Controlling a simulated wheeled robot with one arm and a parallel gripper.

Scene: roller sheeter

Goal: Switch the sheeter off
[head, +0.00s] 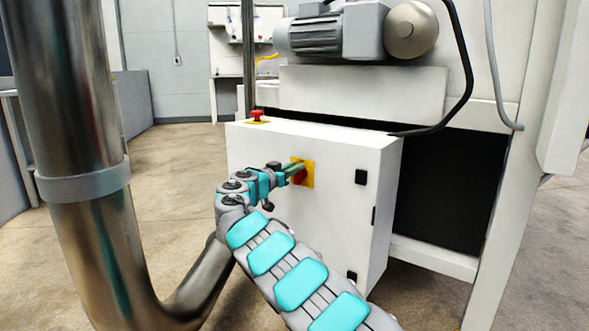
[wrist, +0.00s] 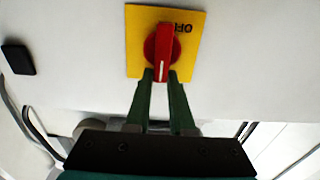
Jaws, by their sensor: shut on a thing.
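The sheeter's switch is a red rotary knob (wrist: 164,46) on a yellow plate (wrist: 138,28), on the front of a white control box (head: 320,225). In the wrist view the knob's grip stands upright in the picture, its white mark at the lower end. The word OFF appears upside down at the plate's upper right. My gripper (wrist: 161,76) is shut on the knob's lower end, one green finger on each side. In the head view my gripper (head: 297,168) reaches the plate from the left and partly hides the knob (head: 299,178).
A red emergency button (head: 257,115) sits on top of the box. A grey motor (head: 335,33) is above it. A large metal pipe (head: 75,120) stands at the left. A black cable (head: 468,75) runs down at the right. Open floor (head: 175,160) lies left of the box.

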